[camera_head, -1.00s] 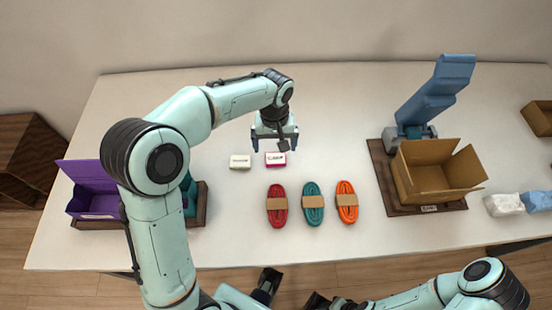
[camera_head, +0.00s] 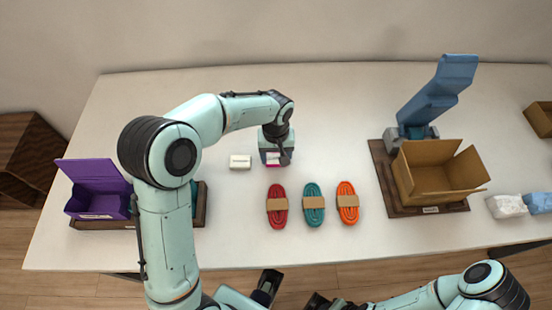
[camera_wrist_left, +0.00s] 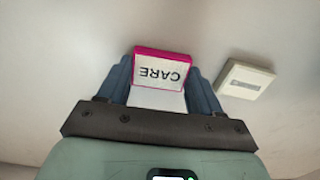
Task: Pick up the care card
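The care card (camera_wrist_left: 160,72) is a small white block with a pink edge, and "CARE" reads upside down in the left wrist view. It lies on the table, and a strip of its pink (camera_head: 272,164) shows under my left gripper in the head view. My left gripper (camera_head: 277,160) points down over the card. In the left wrist view its two blue fingers (camera_wrist_left: 162,85) stand on either side of the card, close to its edges. I cannot tell whether they press on it. My right arm (camera_head: 440,293) is at the bottom right; its gripper is not clear.
A cream block (camera_head: 240,162) lies just left of the card. Red (camera_head: 277,190), teal (camera_head: 314,190) and orange (camera_head: 347,188) cord bundles lie in front. A purple box (camera_head: 100,205) stands left and an open cardboard box (camera_head: 420,197) right. The back middle table is clear.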

